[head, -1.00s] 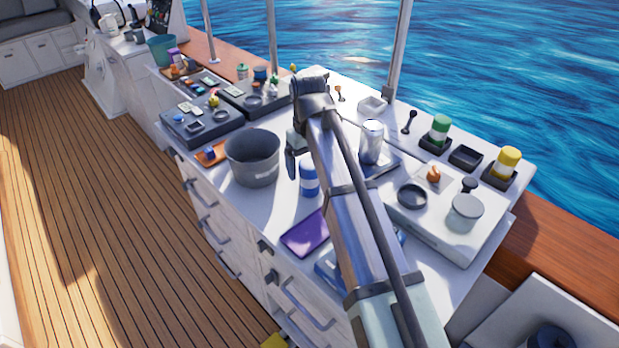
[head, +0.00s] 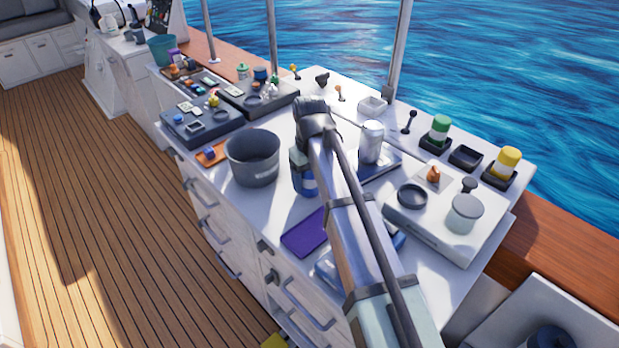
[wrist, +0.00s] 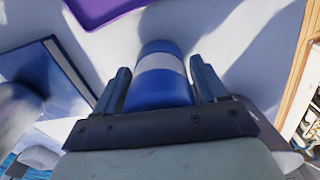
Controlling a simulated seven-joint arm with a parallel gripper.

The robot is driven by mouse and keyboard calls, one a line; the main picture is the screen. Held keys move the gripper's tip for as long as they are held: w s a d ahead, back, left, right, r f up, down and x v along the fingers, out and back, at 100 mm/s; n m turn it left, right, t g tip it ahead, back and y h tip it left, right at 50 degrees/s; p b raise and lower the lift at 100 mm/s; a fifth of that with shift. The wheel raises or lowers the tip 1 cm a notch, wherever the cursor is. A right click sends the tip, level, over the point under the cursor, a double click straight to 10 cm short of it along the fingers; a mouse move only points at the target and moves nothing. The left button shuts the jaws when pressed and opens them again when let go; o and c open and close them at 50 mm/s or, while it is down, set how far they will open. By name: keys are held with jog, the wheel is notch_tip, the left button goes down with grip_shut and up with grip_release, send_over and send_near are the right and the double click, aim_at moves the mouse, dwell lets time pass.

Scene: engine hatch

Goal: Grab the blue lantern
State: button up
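The blue lantern (wrist: 160,84) is a blue cylinder with a white band. In the wrist view it stands between the two fingers of my gripper (wrist: 160,88). The fingers are apart, one on each side of it, and a narrow gap seems to show beside it. In the head view my gripper (head: 304,172) is lowered over the lantern (head: 306,186), whose lower part shows on the white counter. My arm and gripper hide the rest of it.
A grey bucket (head: 253,160) stands close to the left of my gripper. A purple tray (head: 305,233) lies in front of it. A silver can (head: 371,143) stands to the right. Green (head: 440,130) and yellow (head: 508,162) lanterns stand in dark holders at the far right.

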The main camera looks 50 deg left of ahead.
jog(key=c, duration=0.8)
